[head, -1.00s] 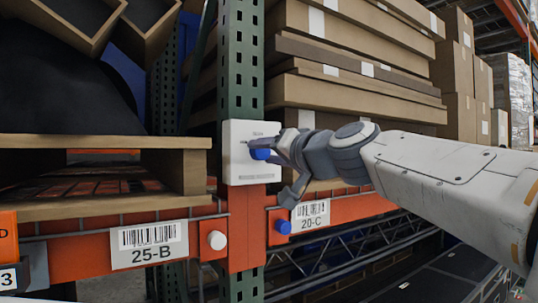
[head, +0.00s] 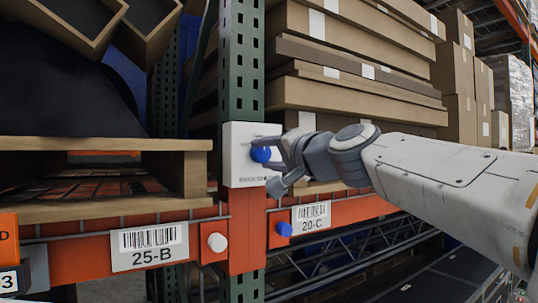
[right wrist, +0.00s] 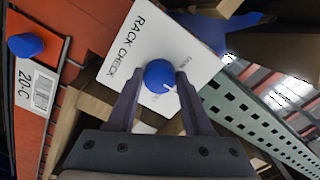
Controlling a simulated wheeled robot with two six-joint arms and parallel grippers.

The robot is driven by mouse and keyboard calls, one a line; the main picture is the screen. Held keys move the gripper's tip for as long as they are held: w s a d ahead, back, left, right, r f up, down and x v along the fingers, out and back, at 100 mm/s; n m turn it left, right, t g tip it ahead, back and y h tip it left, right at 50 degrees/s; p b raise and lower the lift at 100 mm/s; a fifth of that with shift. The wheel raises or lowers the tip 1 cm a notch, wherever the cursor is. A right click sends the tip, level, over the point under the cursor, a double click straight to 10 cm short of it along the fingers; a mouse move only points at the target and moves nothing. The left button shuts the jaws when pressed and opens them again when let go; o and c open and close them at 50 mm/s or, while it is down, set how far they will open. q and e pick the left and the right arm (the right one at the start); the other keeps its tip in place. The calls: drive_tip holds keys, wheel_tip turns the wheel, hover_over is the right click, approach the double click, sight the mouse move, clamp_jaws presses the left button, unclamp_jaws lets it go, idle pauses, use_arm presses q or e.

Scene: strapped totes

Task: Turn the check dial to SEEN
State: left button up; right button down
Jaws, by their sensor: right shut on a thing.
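The check dial is a round blue knob (head: 260,154) on a white plate (head: 240,170) fixed to the green rack post. In the right wrist view the plate (right wrist: 130,50) reads RACK CHECK, and the knob (right wrist: 159,73) has a small white mark on its lower right edge. The small labels around the knob are partly hidden and too small to read surely. My right gripper (head: 266,165) is shut on the knob, with one finger on each side of it, as the right wrist view (right wrist: 160,80) shows. My left gripper is out of view.
Below on the orange beam are a white knob (head: 217,242), a blue knob (head: 283,229) and labels 25-B (head: 150,246) and 20-C (head: 311,216). A wooden pallet (head: 100,148) stands left of the post. Flat cardboard boxes (head: 350,95) are stacked behind my right arm.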

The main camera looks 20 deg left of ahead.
drive_tip(key=shift+c, duration=1.5)
unclamp_jaws()
drive_tip(key=b+v, duration=0.4)
drive_tip(key=v, duration=0.6)
drive_tip(key=shift+d+b, duration=0.2)
drive_tip(key=shift+b, duration=0.2)
drive_tip(key=shift+s, duration=0.1)
